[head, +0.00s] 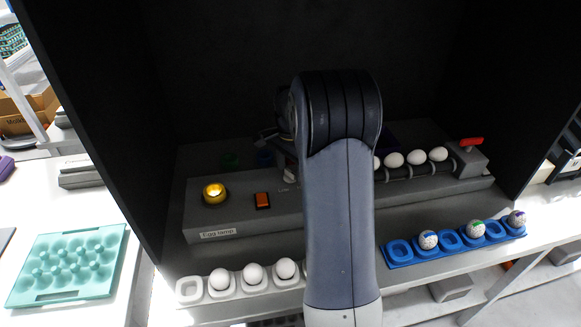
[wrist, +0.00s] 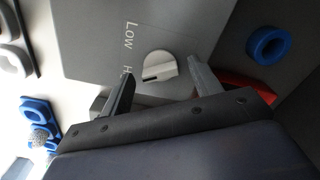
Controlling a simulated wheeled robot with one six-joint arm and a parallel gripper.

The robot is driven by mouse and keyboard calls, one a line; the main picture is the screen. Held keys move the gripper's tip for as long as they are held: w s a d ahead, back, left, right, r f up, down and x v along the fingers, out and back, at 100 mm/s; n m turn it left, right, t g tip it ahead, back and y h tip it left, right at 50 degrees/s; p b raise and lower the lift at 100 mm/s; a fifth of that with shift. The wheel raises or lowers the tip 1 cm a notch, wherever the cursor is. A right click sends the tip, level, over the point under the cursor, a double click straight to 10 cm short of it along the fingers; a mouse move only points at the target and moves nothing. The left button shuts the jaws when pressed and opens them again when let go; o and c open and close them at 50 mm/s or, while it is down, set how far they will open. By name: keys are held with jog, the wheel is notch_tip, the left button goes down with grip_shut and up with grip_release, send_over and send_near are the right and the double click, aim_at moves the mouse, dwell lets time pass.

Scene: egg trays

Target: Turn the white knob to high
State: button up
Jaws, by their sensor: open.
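The white knob (wrist: 160,68) shows in the wrist view on a grey panel (wrist: 90,45). It is round with a raised grip and a dark slot mark towards its lower left. The word "Low" is printed to its upper left, and a label starting with "H" is partly hidden by a finger. My gripper (wrist: 163,72) is open, with one finger on each side of the knob and a visible gap to both. I cannot tell how far the tips are above the panel. In the head view my arm hides most of the knob area.
A white egg tray (head: 190,291) and a blue egg tray (head: 398,252) stand in front. A blue ring (wrist: 268,46) lies at the right.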

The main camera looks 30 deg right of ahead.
aim_at(291, 171)
jog(key=c, duration=1)
jog(key=shift+n+p, duration=0.45)
jog(key=shift+n, duration=0.95)
jog(key=o, duration=1)
jog(key=shift+r, duration=0.15)
notch_tip(291, 171, up, 11)
jog(key=shift+f, duration=0.2)
